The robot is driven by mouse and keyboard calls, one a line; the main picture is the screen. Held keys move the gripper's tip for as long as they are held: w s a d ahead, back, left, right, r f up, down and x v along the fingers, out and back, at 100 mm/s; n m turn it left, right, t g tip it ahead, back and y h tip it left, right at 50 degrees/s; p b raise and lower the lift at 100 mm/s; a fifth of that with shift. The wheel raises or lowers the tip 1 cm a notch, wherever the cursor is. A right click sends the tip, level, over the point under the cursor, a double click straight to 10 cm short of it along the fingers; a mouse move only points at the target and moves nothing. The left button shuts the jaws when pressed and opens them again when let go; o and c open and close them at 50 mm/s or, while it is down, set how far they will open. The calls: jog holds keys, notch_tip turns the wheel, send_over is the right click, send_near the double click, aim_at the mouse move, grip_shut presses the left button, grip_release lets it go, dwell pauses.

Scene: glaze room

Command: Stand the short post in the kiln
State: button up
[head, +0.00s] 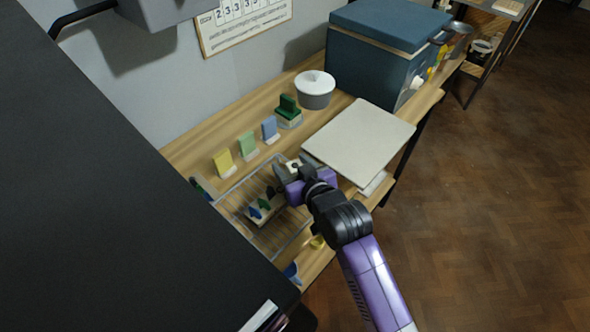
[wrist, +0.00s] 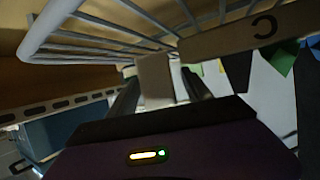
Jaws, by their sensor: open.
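My gripper (head: 288,180) is low over the bench, at the right end of a wire rack (head: 232,212). In the wrist view my gripper (wrist: 160,88) has its two dark fingers apart. A pale, blocky piece (wrist: 154,76), which looks like a post, shows between the fingers; I cannot tell whether either finger touches it. A small pale piece (head: 292,163) also shows beside the gripper in the head view, partly hidden by it. The blue box (head: 372,66) at the back right looks like the kiln; its inside is not visible.
A large pale slab (head: 358,140) lies right of the gripper. A strip marked C (wrist: 250,32) crosses the wrist view near the rack wires (wrist: 90,35).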

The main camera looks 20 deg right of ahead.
jog(key=shift+w+f, duration=0.25)
jog(key=shift+w, duration=0.25)
grip_shut()
jog(key=shift+r, duration=0.15)
